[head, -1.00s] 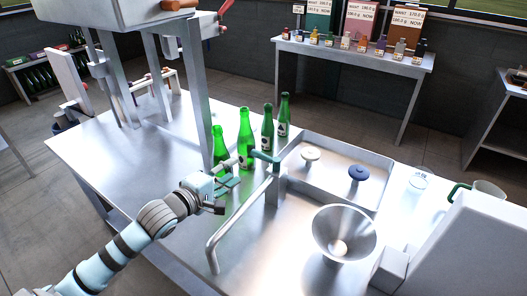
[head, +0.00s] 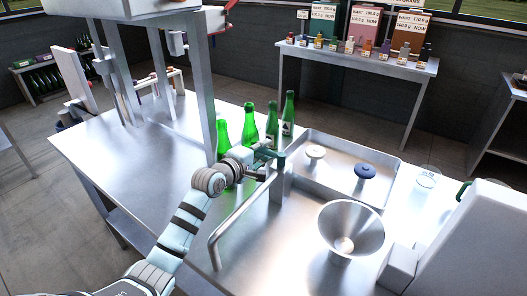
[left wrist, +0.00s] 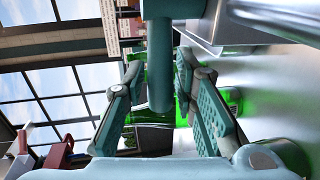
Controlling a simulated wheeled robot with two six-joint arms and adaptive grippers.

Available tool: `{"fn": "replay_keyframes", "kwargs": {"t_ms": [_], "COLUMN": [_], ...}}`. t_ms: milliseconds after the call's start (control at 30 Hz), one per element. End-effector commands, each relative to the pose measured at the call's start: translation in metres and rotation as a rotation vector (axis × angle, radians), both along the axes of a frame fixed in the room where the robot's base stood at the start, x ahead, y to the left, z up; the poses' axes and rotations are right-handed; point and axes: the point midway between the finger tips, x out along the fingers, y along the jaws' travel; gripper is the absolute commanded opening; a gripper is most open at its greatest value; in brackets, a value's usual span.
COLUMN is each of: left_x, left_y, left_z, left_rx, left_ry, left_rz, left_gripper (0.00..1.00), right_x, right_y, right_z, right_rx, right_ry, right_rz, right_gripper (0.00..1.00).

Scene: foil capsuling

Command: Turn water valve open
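The water valve is a teal lever (head: 269,153) on top of the silver tap's post, above the metal worktop. In the left wrist view the lever (left wrist: 160,75) comes down from a thicker teal hub and lies between my two fingers. My left gripper (head: 258,156) is at the lever's left end. In the left wrist view the gripper (left wrist: 158,92) is open, with its pads apart on both sides of the lever and gaps showing. Contact cannot be told. The silver spout (head: 236,217) slopes down toward the front left. My right gripper is out of view.
Several green bottles (head: 271,124) stand close behind my left gripper. A metal tray (head: 340,181) with a white knob (head: 315,152) and a blue knob (head: 365,171) is to the right. A metal funnel (head: 351,228) stands in front.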

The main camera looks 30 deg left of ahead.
Motion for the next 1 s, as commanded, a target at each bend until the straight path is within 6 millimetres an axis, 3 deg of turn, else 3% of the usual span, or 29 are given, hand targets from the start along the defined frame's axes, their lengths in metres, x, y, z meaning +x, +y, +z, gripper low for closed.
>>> {"fn": "replay_keyframes", "kwargs": {"t_ms": [33,133,433,800,1000], "left_x": [0.000,0.000,0.001,0.020,0.022], "left_y": [0.000,0.000,0.001,-0.004,-0.007], "left_z": [0.000,0.000,-0.002,-0.010,-0.003], "left_rx": [0.000,0.000,0.001,0.001,0.002], "left_ry": [0.000,0.000,0.001,0.002,0.001], "left_rz": [0.000,0.000,-0.007,-0.316,-0.399], "left_gripper": [0.12,0.00,0.00,0.00,0.00], "right_x": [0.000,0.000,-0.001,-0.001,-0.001], "right_y": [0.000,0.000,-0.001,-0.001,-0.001], "right_z": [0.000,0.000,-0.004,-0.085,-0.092], "right_rx": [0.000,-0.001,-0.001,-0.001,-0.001], "right_ry": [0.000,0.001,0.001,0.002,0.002], "right_rz": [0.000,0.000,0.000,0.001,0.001], "right_gripper": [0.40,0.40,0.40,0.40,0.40]}}
